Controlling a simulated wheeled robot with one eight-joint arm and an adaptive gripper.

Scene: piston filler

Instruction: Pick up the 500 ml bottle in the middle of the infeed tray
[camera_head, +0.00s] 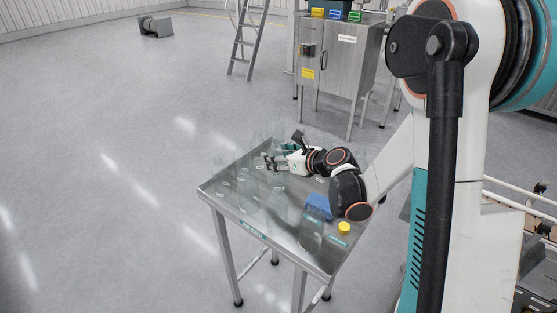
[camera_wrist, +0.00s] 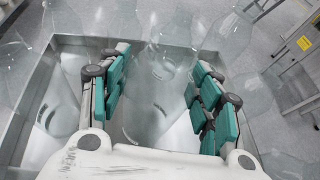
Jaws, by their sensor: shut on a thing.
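My gripper (camera_head: 270,159) is over the back part of the steel infeed tray (camera_head: 218,198), reaching in from the right. In the wrist view its two teal-padded fingers (camera_wrist: 158,88) stand apart, with a clear bottle (camera_wrist: 158,70) between them. The gripper is shut on this bottle. Its outline is faint, so its size and whether its base touches the tray cannot be told. Other clear bottles stand on the tray, one near the front left (camera_head: 249,196) and one near the middle front (camera_head: 279,201). My gripper and wrist hide part of the tray's back.
A blue block-like thing (camera_head: 318,205), a yellow cap-like thing (camera_head: 344,227) and a clear container (camera_head: 312,236) are at the tray's right front. A steel cabinet machine (camera_head: 340,62) and a ladder (camera_head: 244,40) stand behind.

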